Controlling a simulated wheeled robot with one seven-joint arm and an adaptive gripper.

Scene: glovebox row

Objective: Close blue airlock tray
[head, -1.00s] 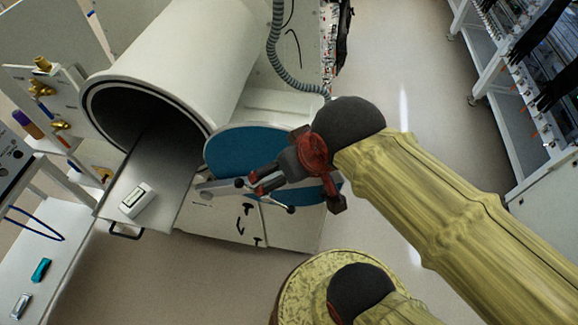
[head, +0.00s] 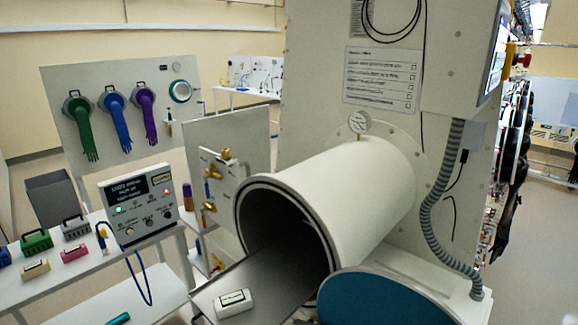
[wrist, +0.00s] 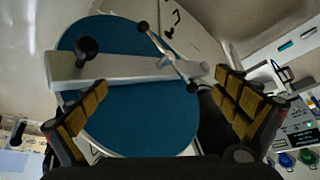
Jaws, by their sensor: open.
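The airlock tray (head: 262,282) is a grey metal plate in the head view. It sticks out of the mouth of the white airlock tube (head: 350,185) toward the lower left, and a small white box (head: 234,303) lies on it. The round blue airlock door (head: 395,300) stands open at the tube's lower right. In the wrist view the blue door (wrist: 140,115) fills the middle, with a pale bar, a black knob and a black-tipped handle (wrist: 170,55). My gripper (wrist: 160,85) is open in front of the door, its padded fingers apart with nothing clearly held.
A white bench (head: 60,285) with a control box (head: 140,205) and several coloured cases stands at the left. A valve panel (head: 215,195) is close beside the tube mouth. A ribbed grey hose (head: 440,215) hangs right of the tube.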

